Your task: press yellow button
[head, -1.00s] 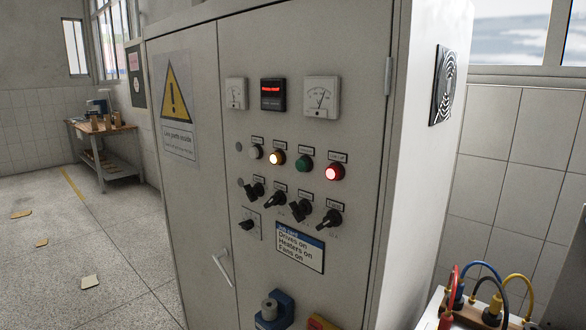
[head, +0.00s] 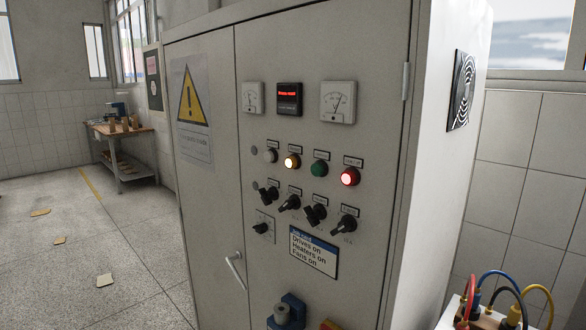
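The yellow button (head: 292,161) glows on the front of a grey control cabinet (head: 215,200). It sits in a row between a pale, unlit button (head: 270,155) on its left and a green button (head: 320,169) on its right. A lit red button (head: 350,176) ends the row. Neither of my grippers shows in the head view, and nothing touches the buttons.
Below the buttons are several black rotary switches (head: 316,215) and a job card sign (head: 313,252). A blue device (head: 290,312) juts out low on the cabinet. A door handle (head: 236,269) sticks out. Coloured cables (head: 499,275) stand at right. Floor at left is mostly clear.

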